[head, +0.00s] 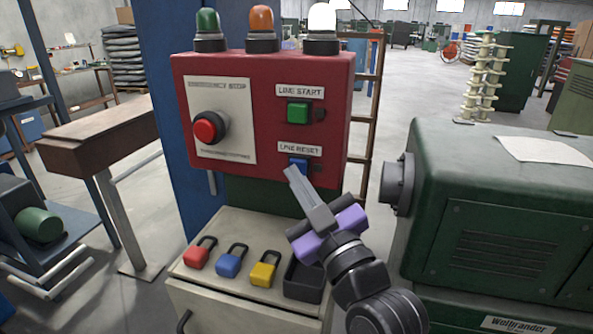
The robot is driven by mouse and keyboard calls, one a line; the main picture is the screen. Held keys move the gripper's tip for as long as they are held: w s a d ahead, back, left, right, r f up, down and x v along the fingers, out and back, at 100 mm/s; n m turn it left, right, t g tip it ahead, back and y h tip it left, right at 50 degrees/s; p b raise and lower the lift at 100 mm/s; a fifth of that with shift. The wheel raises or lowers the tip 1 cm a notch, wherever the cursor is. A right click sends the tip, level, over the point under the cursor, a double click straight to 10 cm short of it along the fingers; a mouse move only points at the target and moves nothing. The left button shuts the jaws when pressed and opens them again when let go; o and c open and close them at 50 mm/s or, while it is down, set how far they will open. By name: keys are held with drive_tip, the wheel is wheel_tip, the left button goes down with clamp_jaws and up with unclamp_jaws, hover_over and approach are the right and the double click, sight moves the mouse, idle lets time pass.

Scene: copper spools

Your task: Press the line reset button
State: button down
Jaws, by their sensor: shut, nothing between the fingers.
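The red control box (265,75) stands in the middle of the head view. The blue line reset button (299,162) is at its lower right, under a white label reading LINE RESET (300,149). My gripper (290,172) is shut and empty, its fingertips just in front of and below the button. The fingertips overlap the button's lower left in the picture; I cannot tell whether they touch it. The green LINE START button (298,112) sits above it. The red emergency stop button (209,127) is on a pale plate at the left.
Green, orange and white lamps top the box. Below it, a cabinet top (225,225) holds red, blue and yellow padlocks (263,272) and a dark tray (302,281). A large green machine (500,190) stands close on the right. A workbench (95,135) is at the left.

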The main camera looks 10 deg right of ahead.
drive_tip(key=shift+s, duration=0.1)
idle(0.3)
drive_tip(key=shift+s+a+p, duration=0.3)
drive_tip(key=shift+s, duration=0.4)
drive_tip(key=shift+s+a+p, duration=0.3)
drive_tip(key=shift+s+p, duration=0.1)
drive_tip(key=shift+s, duration=0.35)
drive_tip(key=shift+s+a+p, duration=0.35)
drive_tip(key=shift+s, duration=0.45)
drive_tip(key=shift+s+a+p, duration=0.3)
drive_tip(key=shift+s+p, duration=0.1)
drive_tip(key=shift+s, duration=0.35)
drive_tip(key=s+d+f+m+g+h, duration=0.1)
drive_tip(key=s+d+f, duration=0.4)
drive_tip(key=s, duration=0.7)
drive_tip(key=s+d+f+m+g+h, duration=0.2)
drive_tip(key=s+d+f+m+h, duration=0.2)
drive_tip(key=s+f, duration=0.6)
drive_tip(key=s+d+f+m+g+h, duration=0.2)
drive_tip(key=s+d+f+m, duration=0.2)
drive_tip(key=s, duration=1.1)
drive_tip(key=d+f, duration=0.3)
drive_tip(key=d, duration=0.1)
drive_tip(key=shift+d+f+m+h, duration=0.2)
drive_tip(key=shift+m+h, duration=0.1)
